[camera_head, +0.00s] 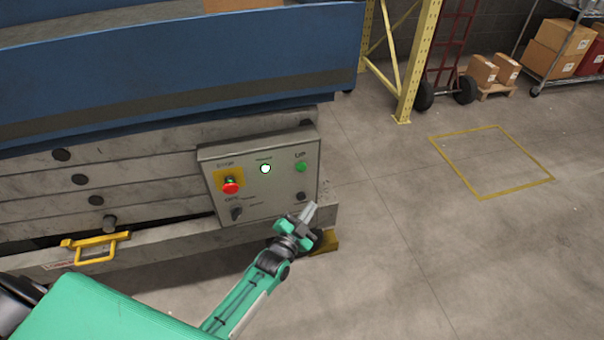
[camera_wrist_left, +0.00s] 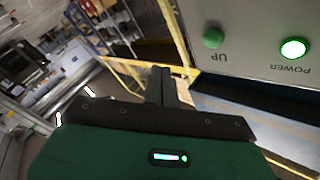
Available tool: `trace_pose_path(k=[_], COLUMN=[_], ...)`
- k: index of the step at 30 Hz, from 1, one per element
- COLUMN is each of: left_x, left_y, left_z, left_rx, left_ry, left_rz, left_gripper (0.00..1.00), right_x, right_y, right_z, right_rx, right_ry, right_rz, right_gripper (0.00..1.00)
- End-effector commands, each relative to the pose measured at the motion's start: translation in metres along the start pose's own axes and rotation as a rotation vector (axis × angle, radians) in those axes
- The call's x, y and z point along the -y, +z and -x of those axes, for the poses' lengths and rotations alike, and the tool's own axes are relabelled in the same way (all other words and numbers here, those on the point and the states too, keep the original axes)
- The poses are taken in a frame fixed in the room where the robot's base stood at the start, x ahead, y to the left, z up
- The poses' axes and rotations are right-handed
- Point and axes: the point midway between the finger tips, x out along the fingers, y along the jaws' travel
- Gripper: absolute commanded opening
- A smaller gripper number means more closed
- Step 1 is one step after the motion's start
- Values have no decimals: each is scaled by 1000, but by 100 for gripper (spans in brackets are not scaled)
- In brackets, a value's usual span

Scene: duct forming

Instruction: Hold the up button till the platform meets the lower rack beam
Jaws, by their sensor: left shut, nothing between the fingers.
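The control panel (camera_head: 262,185) is a grey box on the front of the lift, with a green UP button (camera_head: 301,167) at its upper right. A lit power light (camera_head: 265,168) and a red stop button (camera_head: 230,187) sit to its left. My left gripper (camera_head: 310,210) is shut and empty, below the UP button near the panel's lower right corner, apart from the button. In the left wrist view the UP button (camera_wrist_left: 213,38) shows right of and above the shut fingers (camera_wrist_left: 158,75). The blue lift platform (camera_head: 180,60) is above the panel. My right gripper is not in view.
A yellow rack upright (camera_head: 414,65) stands right of the platform; the lower beam is not clearly seen. A yellow handle (camera_head: 95,246) sticks out of the lift base at left. Open floor (camera_head: 400,240) lies right of the panel.

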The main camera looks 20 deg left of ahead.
Motion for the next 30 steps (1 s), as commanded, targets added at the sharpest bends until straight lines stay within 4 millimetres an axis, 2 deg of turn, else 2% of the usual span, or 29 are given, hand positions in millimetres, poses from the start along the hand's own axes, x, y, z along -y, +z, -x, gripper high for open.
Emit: trace_pose_path(k=[3, 7, 19, 23, 30], left_x=[12, 16, 18, 22, 35], left_y=[-18, -24, -21, -16, -4], left_z=[-7, -8, -11, -18, -35], left_rx=[-48, -61, -59, -59, -60], left_ry=[-35, -44, -43, -43, -43], left_rz=[-20, -27, -27, -28, -28], left_gripper=[0, 0, 0, 0, 0], right_x=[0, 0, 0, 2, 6], right_y=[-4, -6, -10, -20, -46], right_z=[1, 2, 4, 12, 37], right_rx=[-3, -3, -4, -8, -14], right_ry=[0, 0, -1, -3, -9], right_rz=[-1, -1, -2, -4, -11], right_gripper=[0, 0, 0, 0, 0])
